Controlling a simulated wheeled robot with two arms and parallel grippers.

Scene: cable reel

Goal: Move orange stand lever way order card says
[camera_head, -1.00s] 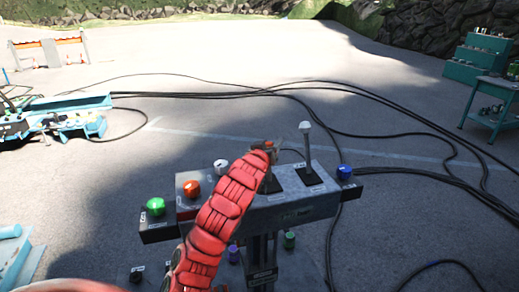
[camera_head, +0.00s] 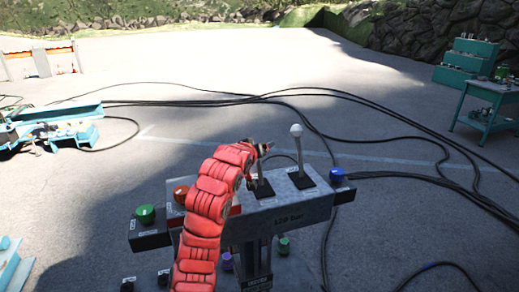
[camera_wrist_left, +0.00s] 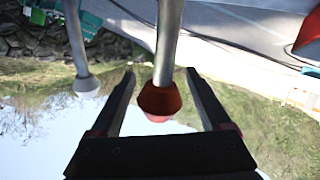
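The grey control stand (camera_head: 290,214) stands at the middle front in the head view, with two levers on top. The orange lever is mostly hidden there by my left gripper (camera_head: 262,149). In the left wrist view its red-orange knob (camera_wrist_left: 160,99) on a grey rod lies between the two fingers of my left gripper (camera_wrist_left: 163,100). The fingers are apart, with a visible gap on the left side of the knob. The white-knobbed lever (camera_head: 297,131) stands just right of it; it also shows in the left wrist view (camera_wrist_left: 86,86). No order card is readable. My right gripper is out of view.
The stand carries a green button (camera_head: 146,214), a red button (camera_head: 181,195) and a blue button (camera_head: 336,174). Black cables (camera_head: 400,130) run over the ground behind and to the right. A teal table (camera_head: 490,105) stands far right; teal equipment (camera_head: 50,128) lies left.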

